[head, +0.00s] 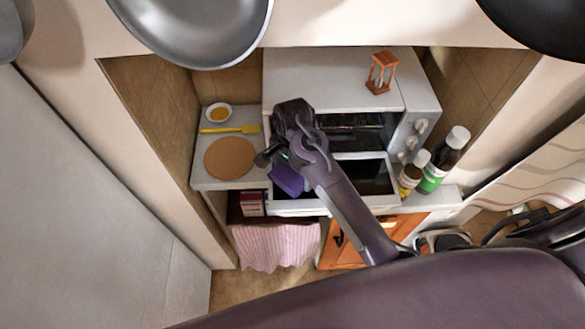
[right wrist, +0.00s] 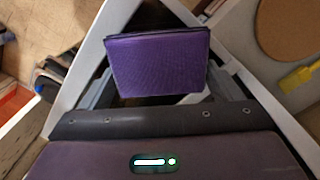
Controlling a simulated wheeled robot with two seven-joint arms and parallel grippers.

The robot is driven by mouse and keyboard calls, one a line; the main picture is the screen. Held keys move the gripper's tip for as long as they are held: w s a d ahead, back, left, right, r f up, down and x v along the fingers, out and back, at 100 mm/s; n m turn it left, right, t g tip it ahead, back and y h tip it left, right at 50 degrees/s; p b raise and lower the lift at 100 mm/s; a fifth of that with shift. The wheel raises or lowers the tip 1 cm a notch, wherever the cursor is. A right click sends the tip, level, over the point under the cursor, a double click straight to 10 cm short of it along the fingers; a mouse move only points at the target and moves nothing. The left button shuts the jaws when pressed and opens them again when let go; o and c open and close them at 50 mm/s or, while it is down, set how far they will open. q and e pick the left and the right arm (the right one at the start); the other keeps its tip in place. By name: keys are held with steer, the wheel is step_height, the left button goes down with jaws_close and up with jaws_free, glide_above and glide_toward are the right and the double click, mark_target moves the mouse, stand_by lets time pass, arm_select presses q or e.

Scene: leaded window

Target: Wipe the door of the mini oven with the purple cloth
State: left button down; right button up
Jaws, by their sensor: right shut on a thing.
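The white mini oven (head: 335,70) stands on the counter. Its door (head: 365,178), a white frame around dark glass, is folded down and open. My right arm reaches across it from the lower right. My right gripper (head: 279,164) is over the left part of the door, shut on the purple cloth (head: 288,180). In the right wrist view the cloth (right wrist: 158,65) looks like a flat folded pad, with the white door frame (right wrist: 250,85) on both sides beneath it. I cannot tell whether the cloth touches the door. My left gripper is not in view.
A wooden hourglass (head: 381,72) stands on the oven. A round cork mat (head: 230,158), yellow brush (head: 230,129) and small bowl (head: 218,113) lie left. Pans (head: 195,30) hang above. A pink striped towel (head: 275,246) hangs below.

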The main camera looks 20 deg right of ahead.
steer(key=shift+f, duration=0.45)
steer(key=shift+d, duration=0.1)
steer(key=shift+s+d+r, duration=0.1)
steer(key=shift+s+d, duration=0.15)
steer(key=shift+d, duration=0.6)
steer(key=shift+s+d+r, duration=0.1)
steer(key=shift+s+d, duration=0.15)
steer(key=shift+d, duration=0.55)
steer(key=shift+s+d+f, duration=0.1)
steer(key=shift+s+d, duration=0.1)
steer(key=shift+d, duration=0.5)
steer(key=shift+s+d+f, duration=0.1)
steer(key=shift+s+d, duration=0.15)
steer(key=shift+d, duration=0.4)
steer(key=shift+s+d+f, duration=0.1)
steer(key=shift+s+d, duration=0.1)
steer(key=shift+d, duration=0.5)
steer(key=shift+s+d+r, duration=0.1)
steer(key=shift+s+d, duration=0.1)
steer(key=shift+d, duration=0.45)
steer(key=shift+s+d+r, duration=0.1)
steer(key=shift+s+d, duration=0.1)
steer(key=shift+d, duration=0.4)
steer(key=shift+w+a, duration=0.5)
steer(key=shift+a, duration=1.2)
steer(key=shift+w+a, duration=0.55)
steer(key=shift+a, duration=1.2)
steer(key=shift+w+a, duration=0.5)
steer(key=shift+a, duration=1.2)
